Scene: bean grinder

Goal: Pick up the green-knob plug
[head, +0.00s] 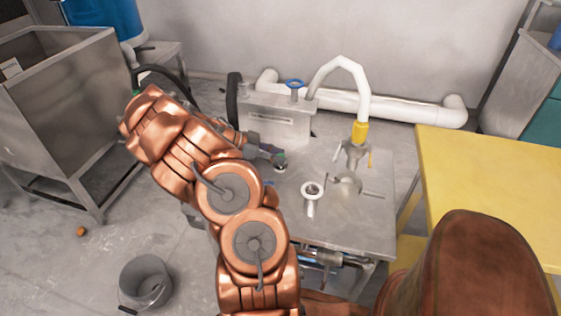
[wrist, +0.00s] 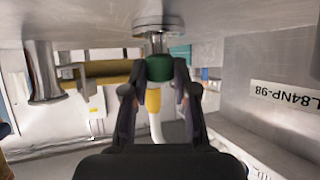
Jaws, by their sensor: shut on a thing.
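The green-knob plug (wrist: 159,68) is between the two dark fingers of my gripper (wrist: 160,78) in the wrist view, with a finger on each side of the green knob. The wrist view appears upside down. The plug's metal stem runs from the knob to a round metal flange (wrist: 160,27) on the table surface. I cannot tell whether the stem is seated in it. In the head view my gripper (head: 278,157) reaches in low over the left part of the metal table (head: 345,225). The plug is largely hidden there by the fingers.
A metal box with a blue handwheel (head: 293,84) stands behind my gripper. A white pipe with a yellow collar (head: 360,132), a white-rimmed funnel (head: 312,189) and metal fittings (head: 346,187) stand to the right. A yellow table (head: 490,185) is at far right; a bucket (head: 145,283) is on the floor.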

